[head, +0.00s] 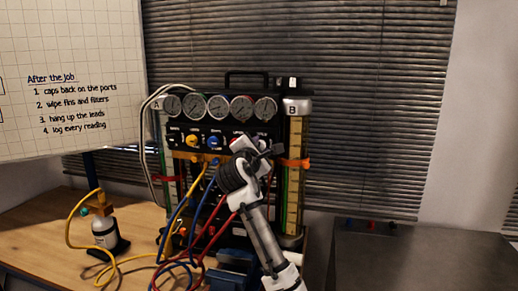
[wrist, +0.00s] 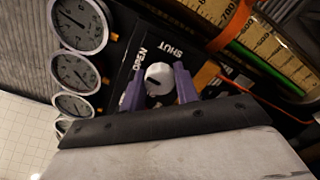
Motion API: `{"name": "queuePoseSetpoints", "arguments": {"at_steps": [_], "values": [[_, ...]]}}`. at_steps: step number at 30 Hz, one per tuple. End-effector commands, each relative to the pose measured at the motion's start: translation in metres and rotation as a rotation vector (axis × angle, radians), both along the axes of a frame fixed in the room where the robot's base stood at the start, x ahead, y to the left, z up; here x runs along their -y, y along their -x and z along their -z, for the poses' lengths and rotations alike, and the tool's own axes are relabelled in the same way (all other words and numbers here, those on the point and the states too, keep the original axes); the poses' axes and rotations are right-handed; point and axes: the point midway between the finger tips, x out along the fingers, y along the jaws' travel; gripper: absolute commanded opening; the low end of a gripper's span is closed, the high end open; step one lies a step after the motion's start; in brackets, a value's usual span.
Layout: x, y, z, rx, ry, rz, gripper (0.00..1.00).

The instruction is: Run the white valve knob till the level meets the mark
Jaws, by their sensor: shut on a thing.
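The white valve knob (wrist: 158,74) shows in the wrist view, with a dark mark on its face and the printed words OPEN and SHUT beside it. My gripper (wrist: 159,88) has its two purple fingers on opposite sides of the knob and is shut on it. In the head view my gripper (head: 264,148) is at the right end of the rig's front panel and hides the knob. The yellow scale column (head: 294,190) stands at the rig's right under the B block, with an orange band across it. The scale's numbers show in part in the wrist view (wrist: 285,58); I cannot make out the level or mark.
Several round gauges (head: 218,106) line the rig's top. Blue, yellow and red hoses (head: 180,225) hang in front and loop onto the wooden bench (head: 35,245). A white bottle (head: 105,232) stands at left. A dark grey surface (head: 420,255) at right is mostly clear.

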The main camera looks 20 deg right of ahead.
Motion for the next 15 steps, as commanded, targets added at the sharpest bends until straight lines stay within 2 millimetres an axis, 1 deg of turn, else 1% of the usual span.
{"name": "queuePoseSetpoints", "arguments": {"at_steps": [15], "values": [[-0.0009,-0.0007,0.0021,0.251,-0.376,-0.001,0.08]]}}
